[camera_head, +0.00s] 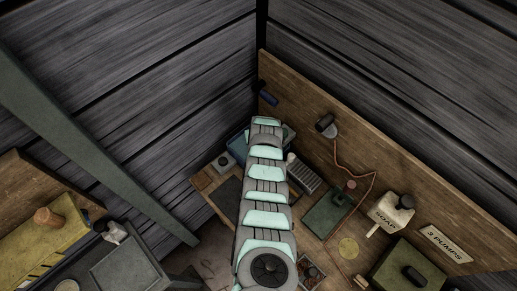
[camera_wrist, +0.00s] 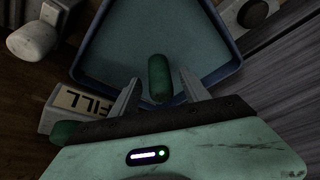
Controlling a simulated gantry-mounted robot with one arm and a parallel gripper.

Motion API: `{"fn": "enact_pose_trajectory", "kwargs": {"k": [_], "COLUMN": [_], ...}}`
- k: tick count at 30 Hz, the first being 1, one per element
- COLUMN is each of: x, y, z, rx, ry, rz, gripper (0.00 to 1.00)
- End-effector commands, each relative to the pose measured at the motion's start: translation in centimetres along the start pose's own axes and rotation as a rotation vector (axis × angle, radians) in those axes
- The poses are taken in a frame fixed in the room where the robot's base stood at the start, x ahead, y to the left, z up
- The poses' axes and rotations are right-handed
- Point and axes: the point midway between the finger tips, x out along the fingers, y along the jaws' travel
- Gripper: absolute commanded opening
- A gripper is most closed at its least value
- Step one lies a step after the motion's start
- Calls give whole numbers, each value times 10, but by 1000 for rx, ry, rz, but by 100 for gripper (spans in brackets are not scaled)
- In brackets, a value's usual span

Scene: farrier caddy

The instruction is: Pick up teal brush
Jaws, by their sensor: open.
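A rounded dark green-teal piece (camera_wrist: 159,76), which looks like the brush or its handle, shows in the wrist view over a blue-rimmed tray (camera_wrist: 222,72). My gripper (camera_wrist: 160,84) is open, with one finger on each side of this piece and a visible gap to each. In the head view my arm covers the brush and the gripper. Only parts of the blue tray (camera_head: 289,134) show beside my arm.
In the wrist view a block labelled FILL (camera_wrist: 88,100), another green piece (camera_wrist: 66,131) and a white rounded item (camera_wrist: 36,38) are close on the left. A dark knob (camera_wrist: 253,12) is at upper right. In the head view a soap bottle (camera_head: 389,213) stands right of my arm.

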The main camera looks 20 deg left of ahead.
Motion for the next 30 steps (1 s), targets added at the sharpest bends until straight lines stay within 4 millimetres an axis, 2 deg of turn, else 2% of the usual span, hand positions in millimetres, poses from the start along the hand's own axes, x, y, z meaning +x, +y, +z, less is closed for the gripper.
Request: {"fn": "enact_pose_trajectory", "kwargs": {"k": [8,27,30], "x": [1,1,1], "y": [-1,-1,-1], "z": [1,1,1], "rx": [0,0,0], "ry": [-1,-2,-2], "rz": [-1,-1,-1], "gripper": [52,0,0]}}
